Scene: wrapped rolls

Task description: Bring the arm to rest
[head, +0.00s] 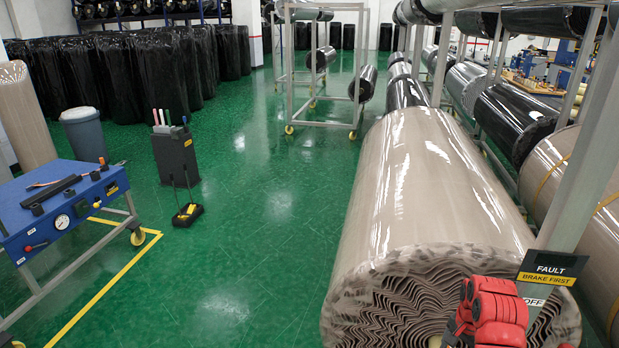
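A red, jointed part with dark gaps, my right gripper (490,312), shows at the bottom right. It is in front of the end of a large wrapped roll (425,190) and just left of a black and yellow sign (553,268) reading "FAULT BRAKE FIRST", with "OFF" below it. I cannot make out its fingertips, whether it touches the post or sign, or whether it holds anything. My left gripper and arm are not in view.
A grey post (590,130) rises at the right beside racks of wrapped rolls. A blue cart (65,205) stands at the left, with a dark bin (175,155) and a small black-and-yellow floor stand (188,214) nearby. The green floor (265,240) is clear in the middle.

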